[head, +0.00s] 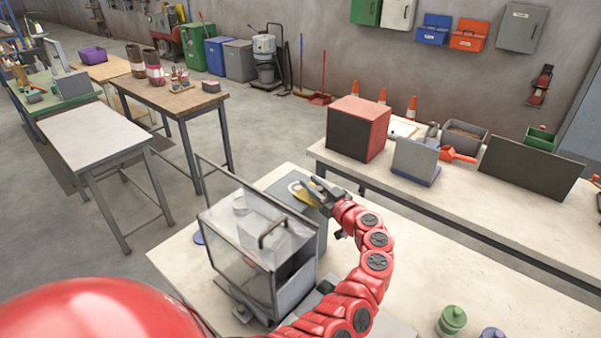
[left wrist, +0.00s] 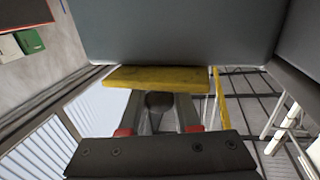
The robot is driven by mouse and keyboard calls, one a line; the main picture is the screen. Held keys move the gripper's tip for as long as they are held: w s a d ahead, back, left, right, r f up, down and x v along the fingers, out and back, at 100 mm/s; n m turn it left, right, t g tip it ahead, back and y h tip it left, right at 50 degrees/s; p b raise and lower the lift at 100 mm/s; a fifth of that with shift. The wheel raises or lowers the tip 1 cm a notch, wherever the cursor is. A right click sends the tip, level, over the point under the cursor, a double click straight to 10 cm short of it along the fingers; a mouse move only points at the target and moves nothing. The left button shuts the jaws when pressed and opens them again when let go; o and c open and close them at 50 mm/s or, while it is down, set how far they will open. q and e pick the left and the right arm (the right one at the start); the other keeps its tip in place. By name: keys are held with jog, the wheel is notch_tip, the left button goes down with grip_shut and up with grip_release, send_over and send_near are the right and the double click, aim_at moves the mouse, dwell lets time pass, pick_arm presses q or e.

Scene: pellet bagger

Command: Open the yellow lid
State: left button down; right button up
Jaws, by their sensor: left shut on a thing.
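The yellow lid (head: 304,194) shows as a small yellow piece at the back of the grey, clear-fronted bagger (head: 235,235). In the left wrist view the lid is a yellow bar (left wrist: 157,77) right at my fingertips, below a large grey panel (left wrist: 180,35). My left gripper (head: 316,192) is shut on the yellow lid; its fingers (left wrist: 158,100) lie against the bar and hide part of the hold. A thin yellow strip (left wrist: 219,95) hangs to the right of the fingers. How far the lid is tilted is hard to tell. My right gripper is not in view.
The bagger has a raised clear panel and a dark handle (head: 272,232) close to my arm. It stands on a pale table (head: 430,255) with a green-topped container (head: 452,320) at the front. A second bench behind holds a red-and-black box (head: 358,130). Table surface right of my arm is mostly clear.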

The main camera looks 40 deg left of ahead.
pick_arm(q)
jog(key=shift+s+d, duration=0.1)
jog(key=shift+d, duration=0.9)
jog(key=shift+f, duration=0.15)
jog(key=c, duration=0.6)
grip_release()
jog(key=shift+a, duration=0.1)
jog(key=shift+s+d, duration=0.1)
jog(key=shift+d, duration=0.3)
jog(key=b+v, duration=0.5)
jog(key=v, duration=1.1)
jog(key=shift+d, duration=0.35)
